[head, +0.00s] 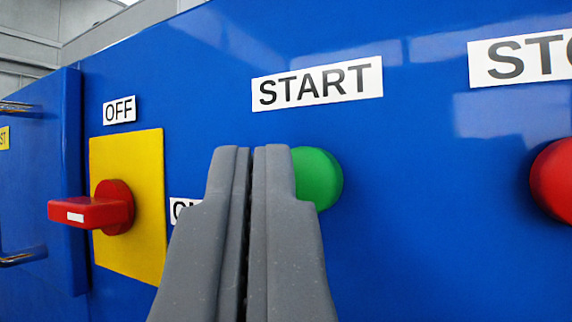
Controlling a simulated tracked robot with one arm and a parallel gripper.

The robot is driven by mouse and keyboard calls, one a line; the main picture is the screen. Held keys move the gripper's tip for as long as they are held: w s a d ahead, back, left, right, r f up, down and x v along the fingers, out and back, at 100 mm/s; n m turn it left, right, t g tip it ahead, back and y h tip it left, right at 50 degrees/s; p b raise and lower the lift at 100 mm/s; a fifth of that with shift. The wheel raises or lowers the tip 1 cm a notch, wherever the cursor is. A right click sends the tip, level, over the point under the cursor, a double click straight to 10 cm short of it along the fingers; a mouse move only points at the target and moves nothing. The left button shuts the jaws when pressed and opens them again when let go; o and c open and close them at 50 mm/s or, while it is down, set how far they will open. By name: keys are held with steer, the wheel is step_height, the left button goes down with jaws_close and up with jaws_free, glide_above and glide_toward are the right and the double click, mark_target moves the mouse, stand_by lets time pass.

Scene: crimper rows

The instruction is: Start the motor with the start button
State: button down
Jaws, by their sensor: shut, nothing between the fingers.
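The green start button (319,178) is a round knob on the blue panel, below a white START label (317,83). My gripper (252,150) is shut and empty, with its grey fingers pointing at the panel. Its fingertips overlap the left part of the button in the head view and hide that part. I cannot tell whether the fingertips touch the button or are short of it.
A red rotary switch (112,208) on a yellow plate (128,255) sticks out at left, with an OFF label (119,110) above it. A red button (556,180) under a partly cut-off STOP label (521,58) is at right. The blue panel (430,230) between the buttons is bare.

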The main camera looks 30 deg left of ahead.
steer(key=shift+s, duration=0.15)
steer(key=s+b, duration=0.2)
steer(key=s, duration=0.2)
steer(key=shift+s+d+f, duration=0.1)
steer(key=shift+s+d, duration=0.05)
steer(key=shift+s, duration=0.25)
stand_by(0.7)
